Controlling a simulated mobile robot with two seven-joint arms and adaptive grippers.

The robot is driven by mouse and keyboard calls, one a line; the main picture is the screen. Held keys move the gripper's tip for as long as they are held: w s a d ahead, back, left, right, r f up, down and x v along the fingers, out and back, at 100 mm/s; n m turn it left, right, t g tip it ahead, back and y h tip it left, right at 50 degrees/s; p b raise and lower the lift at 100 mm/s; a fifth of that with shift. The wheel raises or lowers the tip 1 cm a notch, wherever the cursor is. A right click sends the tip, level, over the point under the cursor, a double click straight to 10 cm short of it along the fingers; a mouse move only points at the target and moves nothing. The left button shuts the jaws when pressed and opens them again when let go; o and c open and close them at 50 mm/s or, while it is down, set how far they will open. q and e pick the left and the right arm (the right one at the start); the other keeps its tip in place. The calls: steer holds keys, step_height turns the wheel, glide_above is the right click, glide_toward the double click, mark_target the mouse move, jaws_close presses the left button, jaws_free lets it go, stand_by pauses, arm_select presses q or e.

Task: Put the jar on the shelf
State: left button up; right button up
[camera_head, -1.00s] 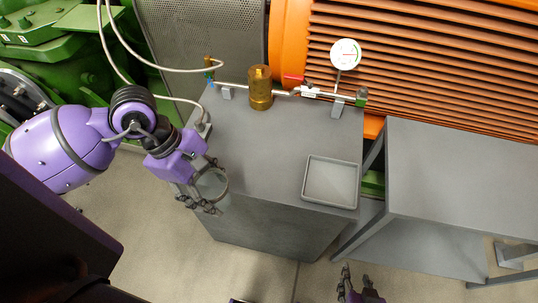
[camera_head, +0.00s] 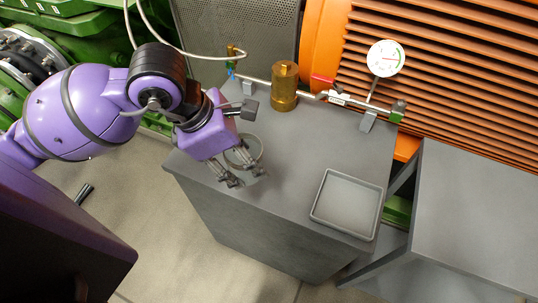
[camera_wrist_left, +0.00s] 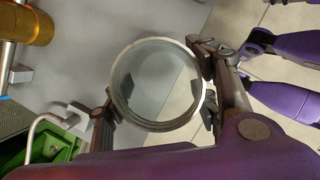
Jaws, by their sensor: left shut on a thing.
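A clear glass jar (camera_head: 244,151) with a round open rim is at the left end of the grey bench (camera_head: 290,160). My left gripper (camera_head: 238,168) is shut on the jar, with fingers on both sides of it. The wrist view looks into the open mouth of the jar (camera_wrist_left: 157,85), between the two dark fingers of the left gripper (camera_wrist_left: 160,95). I cannot tell whether the jar touches the bench top. A grey stand (camera_head: 480,210) with a flat top and a lower board is at the right. My right gripper is not in the current views.
A shallow grey tray (camera_head: 372,225) lies on the bench's right part. A brass cylinder (camera_head: 285,87), a thin pipe and a round gauge (camera_head: 386,58) stand along the back. An orange ribbed machine (camera_head: 450,70) rises behind. The middle of the bench is clear.

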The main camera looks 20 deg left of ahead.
mark_target(254, 155)
arm_select(q)
steer(key=shift+w+f+b, duration=0.55)
steer(key=shift+f+b, duration=0.1)
steer(key=shift+b, duration=0.05)
steer(key=shift+w+d+f, duration=0.1)
steer(key=shift+w, duration=0.9)
steer(key=w+f, duration=0.4)
steer(key=shift+w+d+f, duration=0.1)
steer(key=shift+d+f, duration=0.05)
steer(key=shift+f, duration=0.05)
steer(key=shift+w+f, duration=0.25)
steer(key=shift+f, duration=0.1)
steer(key=shift+w+f, duration=0.2)
steer(key=shift+f, duration=1.55)
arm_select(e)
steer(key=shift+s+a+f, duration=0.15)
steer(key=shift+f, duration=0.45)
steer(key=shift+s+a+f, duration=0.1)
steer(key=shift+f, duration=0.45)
arm_select(q)
steer(key=shift+f, duration=0.15)
steer(key=o, duration=1.2)
steer(key=shift+c, duration=0.2)
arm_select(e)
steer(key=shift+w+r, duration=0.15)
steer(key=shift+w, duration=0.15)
